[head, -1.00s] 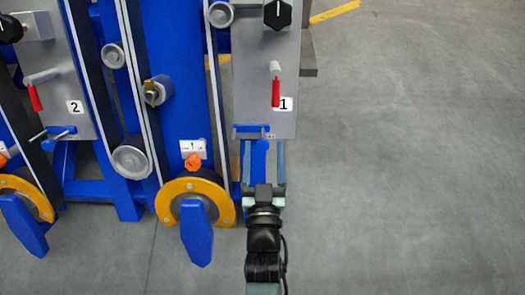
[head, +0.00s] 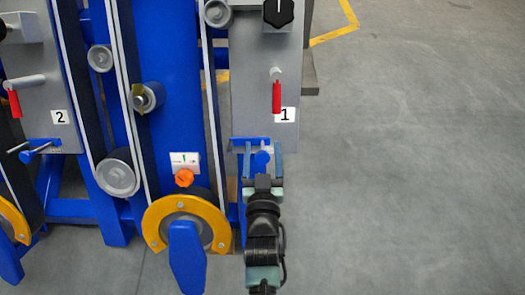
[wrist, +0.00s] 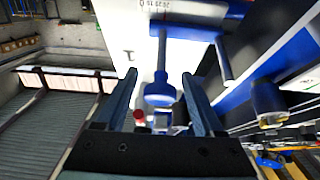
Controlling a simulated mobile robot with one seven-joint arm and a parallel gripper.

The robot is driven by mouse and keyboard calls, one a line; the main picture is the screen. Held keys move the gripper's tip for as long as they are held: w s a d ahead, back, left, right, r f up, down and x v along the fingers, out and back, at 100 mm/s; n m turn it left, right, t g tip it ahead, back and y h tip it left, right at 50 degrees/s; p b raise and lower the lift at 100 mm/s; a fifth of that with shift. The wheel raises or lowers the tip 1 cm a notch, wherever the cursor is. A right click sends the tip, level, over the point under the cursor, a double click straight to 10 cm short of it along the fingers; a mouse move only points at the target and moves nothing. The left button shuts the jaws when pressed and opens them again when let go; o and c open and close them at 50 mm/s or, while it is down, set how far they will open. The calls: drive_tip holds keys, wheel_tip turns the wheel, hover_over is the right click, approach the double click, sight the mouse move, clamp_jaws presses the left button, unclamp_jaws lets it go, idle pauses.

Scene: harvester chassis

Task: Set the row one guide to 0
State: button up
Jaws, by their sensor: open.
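The row one guide is a blue bar (head: 248,141) with a round blue knob (head: 262,158), low on the grey panel marked 1 (head: 253,105). In the wrist view the bar (wrist: 195,28) lies under a small printed scale (wrist: 168,6); its reading is too blurred to tell. My gripper (head: 263,149) is open just below the panel. Its fingers stand on either side of the knob in the head view. In the wrist view the knob (wrist: 160,90) shows between the fingers of my gripper (wrist: 159,76), with gaps at both sides.
A red-handled lever (head: 277,97) and a black dial (head: 278,12) sit higher on the panel. An orange knob (head: 184,178) and a yellow-rimmed wheel (head: 152,222) are at the left. Panel 2 (head: 38,95) stands further left. Open floor (head: 420,180) lies to the right.

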drive_tip(key=shift+w, duration=0.7)
clamp_jaws()
idle(1.0)
